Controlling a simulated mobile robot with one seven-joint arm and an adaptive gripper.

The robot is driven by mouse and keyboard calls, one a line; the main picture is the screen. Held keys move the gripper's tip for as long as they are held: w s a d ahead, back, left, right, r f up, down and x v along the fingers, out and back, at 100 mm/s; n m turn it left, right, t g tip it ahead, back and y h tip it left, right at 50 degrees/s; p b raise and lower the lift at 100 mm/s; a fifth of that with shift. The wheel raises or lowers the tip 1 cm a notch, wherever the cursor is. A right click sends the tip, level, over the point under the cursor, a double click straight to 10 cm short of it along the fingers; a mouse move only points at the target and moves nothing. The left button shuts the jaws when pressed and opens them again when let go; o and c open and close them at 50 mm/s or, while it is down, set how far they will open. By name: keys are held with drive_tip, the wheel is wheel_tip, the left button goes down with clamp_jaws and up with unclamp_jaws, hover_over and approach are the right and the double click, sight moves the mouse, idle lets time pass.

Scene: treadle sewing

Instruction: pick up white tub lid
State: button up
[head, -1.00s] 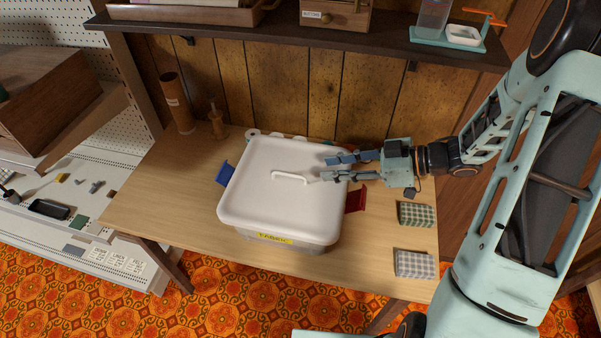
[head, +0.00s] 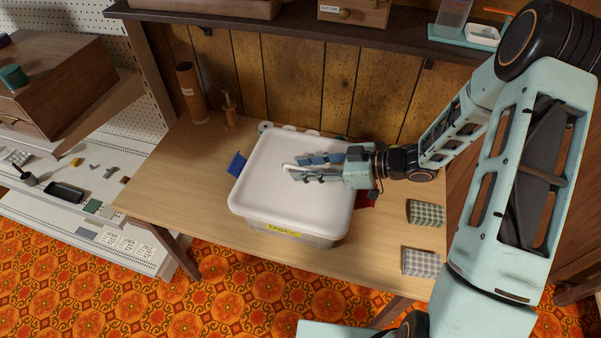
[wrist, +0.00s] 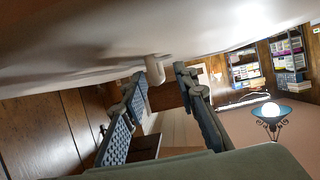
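The white tub lid (head: 300,203) sits flat on the tub (head: 290,238), which has a yellow label on its front. The lid's raised white handle (head: 288,167) is mostly hidden by my fingers in the head view. In the wrist view the handle (wrist: 156,70) shows between my fingertips, with the lid's pale surface (wrist: 100,35) filling the top of the picture. My gripper (head: 297,168) is low over the lid, with its fingers pointing left. In the wrist view my gripper (wrist: 159,78) is open, its two fingers on either side of the handle with gaps.
A blue piece (head: 237,164) and a partly hidden red piece (head: 366,201) stick out beside the tub. Two folded checked cloths, green (head: 426,213) and grey (head: 421,262), lie at the right. Brown cylinders (head: 191,92) stand back left. A shelf (head: 290,30) runs above the table.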

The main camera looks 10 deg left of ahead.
clamp_jaws()
drive_tip(key=shift+r, duration=0.1)
idle(0.4)
